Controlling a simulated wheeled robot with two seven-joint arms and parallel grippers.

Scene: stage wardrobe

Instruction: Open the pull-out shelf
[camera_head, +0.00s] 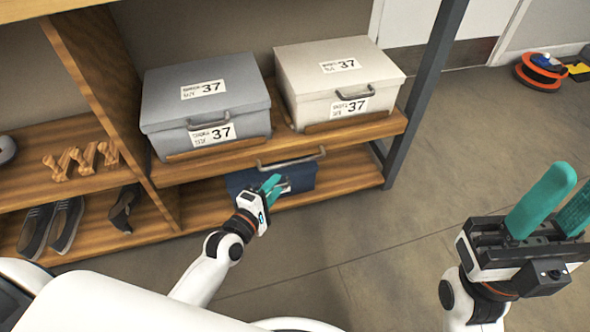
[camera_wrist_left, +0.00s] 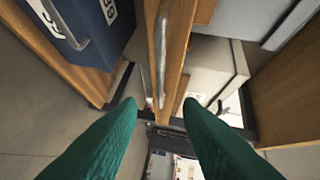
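The pull-out shelf (camera_head: 355,140) is a wooden board under two boxes, with a metal bar handle (camera_head: 290,162) on its front edge. The handle also shows in the left wrist view (camera_wrist_left: 160,55), running upright in the picture along the wooden edge. My left gripper (camera_head: 271,183) is just below and in front of the handle. In the left wrist view its teal fingers are spread (camera_wrist_left: 158,112), and the handle lies beyond the tips, lined up with the gap, apart from them. My right gripper (camera_head: 568,195) is open and empty, far right, away from the shelf.
A grey box (camera_head: 165,100) and a white box (camera_head: 300,75), both labelled 37, stand on the shelf. A blue box (camera_head: 307,180) sits below, behind my left gripper. A dark post (camera_head: 428,75) stands at right. Floor in front is clear.

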